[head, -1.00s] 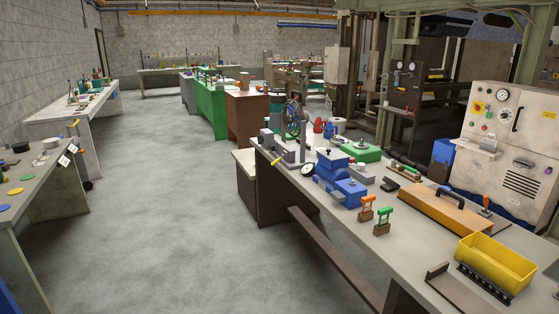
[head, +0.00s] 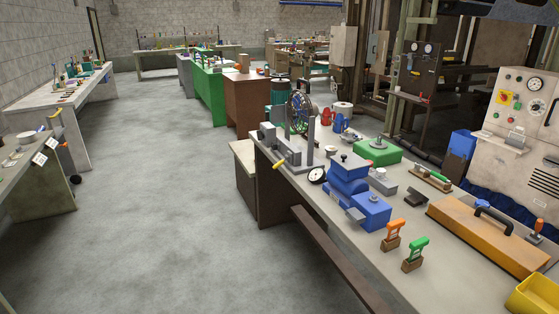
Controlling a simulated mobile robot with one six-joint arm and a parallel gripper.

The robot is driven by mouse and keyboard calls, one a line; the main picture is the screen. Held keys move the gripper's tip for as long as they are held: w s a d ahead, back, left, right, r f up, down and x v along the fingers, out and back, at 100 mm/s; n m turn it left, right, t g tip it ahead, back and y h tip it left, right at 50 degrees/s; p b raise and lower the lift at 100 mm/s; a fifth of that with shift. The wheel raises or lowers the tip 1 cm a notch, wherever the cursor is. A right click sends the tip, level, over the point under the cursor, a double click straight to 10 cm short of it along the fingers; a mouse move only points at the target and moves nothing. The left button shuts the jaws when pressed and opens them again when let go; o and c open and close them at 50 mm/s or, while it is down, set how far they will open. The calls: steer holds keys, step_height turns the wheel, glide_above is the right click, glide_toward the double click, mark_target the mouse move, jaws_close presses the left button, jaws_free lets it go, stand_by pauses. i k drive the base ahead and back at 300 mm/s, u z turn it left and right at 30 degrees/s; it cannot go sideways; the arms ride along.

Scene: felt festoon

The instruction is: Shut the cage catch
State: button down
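I cannot make out a cage or its catch for certain in the head view. A spoked wheel (head: 299,112) stands upright in a grey stand (head: 292,148) at the far end of the right-hand workbench (head: 335,198). A blue machine (head: 352,188) sits nearer on the same bench, with a round dial (head: 317,175) to its left. My gripper is not in view.
An orange-handled tool (head: 392,235), a green-handled tool (head: 415,254), an orange case (head: 490,233) and a yellow bin (head: 535,295) are on the right bench. Another bench (head: 35,190) stands at left. The grey floor (head: 170,200) between is clear.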

mark_target(288, 158)
steer(key=u, duration=0.15)
steer(key=i, duration=1.05)
steer(key=u, duration=0.25)
